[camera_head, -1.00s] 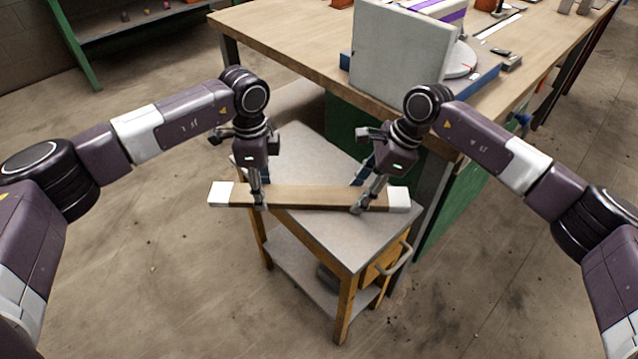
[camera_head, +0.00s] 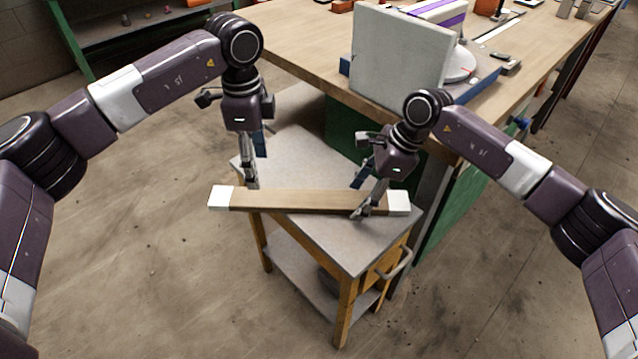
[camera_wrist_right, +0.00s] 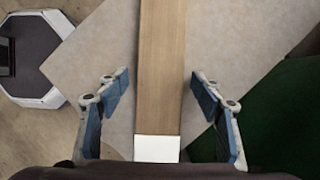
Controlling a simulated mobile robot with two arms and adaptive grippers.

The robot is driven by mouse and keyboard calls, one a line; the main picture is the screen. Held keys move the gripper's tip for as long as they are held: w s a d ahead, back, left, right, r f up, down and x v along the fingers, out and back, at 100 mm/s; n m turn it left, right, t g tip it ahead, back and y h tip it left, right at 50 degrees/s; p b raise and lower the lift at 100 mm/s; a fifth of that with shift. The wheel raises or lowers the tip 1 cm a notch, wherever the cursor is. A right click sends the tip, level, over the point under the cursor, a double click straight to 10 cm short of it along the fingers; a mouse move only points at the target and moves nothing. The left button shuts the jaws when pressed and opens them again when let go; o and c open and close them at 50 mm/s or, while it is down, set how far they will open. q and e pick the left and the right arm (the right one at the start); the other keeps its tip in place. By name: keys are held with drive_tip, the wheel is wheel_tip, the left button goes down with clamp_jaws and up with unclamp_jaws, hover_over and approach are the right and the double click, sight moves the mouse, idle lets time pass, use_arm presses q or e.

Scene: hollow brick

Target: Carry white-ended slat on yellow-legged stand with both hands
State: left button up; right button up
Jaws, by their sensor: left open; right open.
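The white-ended slat (camera_head: 300,200) is a brown wooden bar that lies across the grey top of the yellow-legged stand (camera_head: 350,241). Its left end juts out past the stand's edge. My left gripper (camera_head: 252,172) is open, above and behind the left part of the slat. My right gripper (camera_head: 362,198) is open at the slat's right part. In the right wrist view, the slat (camera_wrist_right: 161,75) runs between the two spread fingers of my right gripper (camera_wrist_right: 160,92), with a gap on each side. Its white end is near the bottom of that view.
A large wooden workbench (camera_head: 300,50) with a grey upright panel (camera_head: 398,58) stands behind the stand. A handle (camera_head: 397,264) sticks out at the stand's right side. A green-legged shelf (camera_head: 150,30) is at the back left. The floor at left is clear.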

drive_tip(key=shift+r, duration=0.2)
use_arm(q)
wheel_tip(320, 180, up, 2)
drive_tip(key=shift+r, duration=0.15)
use_arm(e)
drive_tip(key=v, duration=1.1)
drive_tip(key=shift+d+r, duration=0.25)
